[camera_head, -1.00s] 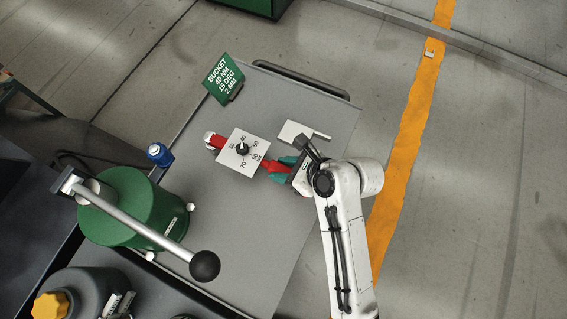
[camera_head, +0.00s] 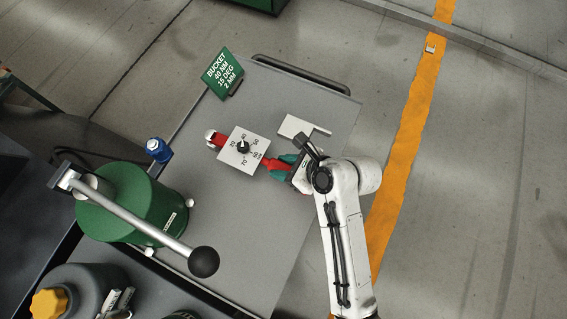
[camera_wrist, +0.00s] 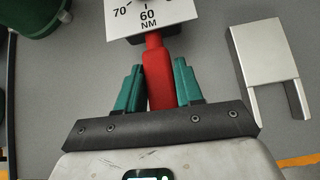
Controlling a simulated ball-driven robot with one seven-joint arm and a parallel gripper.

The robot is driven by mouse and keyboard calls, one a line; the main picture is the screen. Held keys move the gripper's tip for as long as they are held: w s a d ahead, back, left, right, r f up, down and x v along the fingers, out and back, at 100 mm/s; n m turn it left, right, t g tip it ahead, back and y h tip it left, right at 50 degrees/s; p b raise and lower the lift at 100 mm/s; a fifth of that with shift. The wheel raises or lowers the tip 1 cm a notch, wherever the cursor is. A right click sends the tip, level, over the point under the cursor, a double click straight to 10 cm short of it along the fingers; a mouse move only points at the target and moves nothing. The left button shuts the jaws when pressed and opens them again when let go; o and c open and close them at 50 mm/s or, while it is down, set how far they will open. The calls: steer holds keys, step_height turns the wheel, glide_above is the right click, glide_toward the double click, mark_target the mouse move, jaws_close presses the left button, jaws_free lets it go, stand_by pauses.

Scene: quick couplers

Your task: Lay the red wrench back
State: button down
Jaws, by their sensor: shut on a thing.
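The red wrench (camera_head: 276,164) lies over the grey cart top, with a white dial plate (camera_head: 236,154) marked in NM on it and its pale head at the far left end. My gripper (camera_head: 287,166) is at the wrench's right end. In the wrist view, the green fingers of my gripper (camera_wrist: 159,90) stand on both sides of the red handle (camera_wrist: 158,75), shut on it. The dial plate (camera_wrist: 150,12) shows at the top there. I cannot tell whether the wrench touches the cart top.
The grey cart top (camera_head: 220,215) has free room below the wrench. A pale metal bracket (camera_head: 296,127) lies just above my gripper. A green sign (camera_head: 223,75), a blue bottle (camera_head: 158,150) and a green drum with a lever (camera_head: 130,205) stand to the left.

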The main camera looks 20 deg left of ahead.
steer(key=c, duration=0.6)
jaws_free()
steer(key=shift+f, duration=0.15)
steer(key=shift+c, duration=0.2)
steer(key=shift+f, duration=0.1)
steer(key=shift+d, duration=0.1)
steer(key=v, duration=1)
steer(key=shift+d+r, duration=0.2)
steer(key=shift+r, duration=0.15)
